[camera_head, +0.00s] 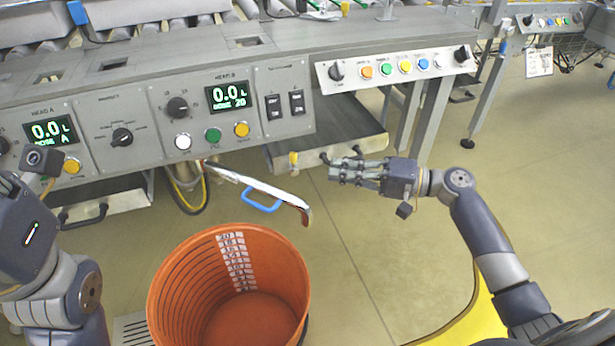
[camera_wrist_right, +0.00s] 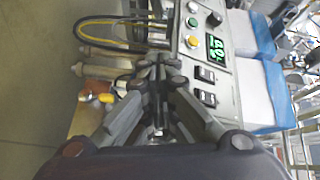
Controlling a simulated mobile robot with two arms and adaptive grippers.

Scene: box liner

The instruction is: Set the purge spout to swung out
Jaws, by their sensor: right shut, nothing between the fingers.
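The purge spout (camera_head: 241,181) shows in the head view as a pale metal arm with a blue loop handle (camera_head: 262,201). It runs from under the panel front out to the right, and its bent brown end hangs beyond the far right rim of the orange bucket (camera_head: 170,268). My right gripper (camera_head: 335,170) is shut and empty, to the right of the spout and apart from it. In the right wrist view its fingers (camera_wrist_right: 158,68) meet, facing the panel. My left gripper's body (camera_head: 24,232) shows at the left edge; its fingers cannot be made out.
The control panel (camera_head: 283,75) has displays, knobs and buttons. A button box (camera_head: 398,70) is mounted to its right. Below is a shelf (camera_head: 340,138) with a small yellow-ended part (camera_head: 293,158). Yellow and black hoses (camera_head: 188,196) hang behind the spout.

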